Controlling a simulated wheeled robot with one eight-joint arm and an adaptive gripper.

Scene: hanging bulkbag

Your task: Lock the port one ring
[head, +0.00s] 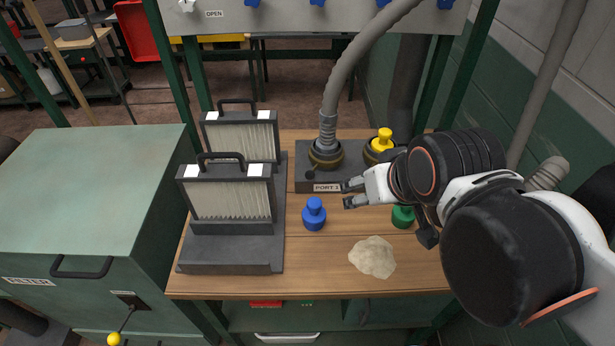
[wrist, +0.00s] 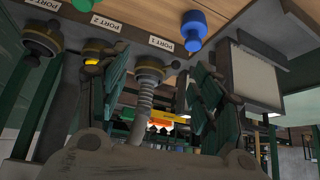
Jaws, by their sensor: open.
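The port one ring (head: 326,156) is a brass-coloured collar around the base of a grey ribbed hose (head: 329,122), on a dark block labelled PORT 1. A small dark knob (head: 311,174) sticks out at its front left. In the wrist view, which looks upside down, the ring (wrist: 149,66) and the hose (wrist: 145,100) appear between my fingers. My gripper (head: 347,194) is open and empty, in front of the block and a little right of the ring, apart from it. It also shows in the wrist view (wrist: 163,68).
A yellow plug (head: 383,141) sits in the neighbouring port. A blue plug (head: 314,213), a green plug (head: 403,216) and a beige powder heap (head: 373,257) are on the wooden bench (head: 320,272). Two pleated filters (head: 230,197) stand left. A green cabinet (head: 85,190) stands further left.

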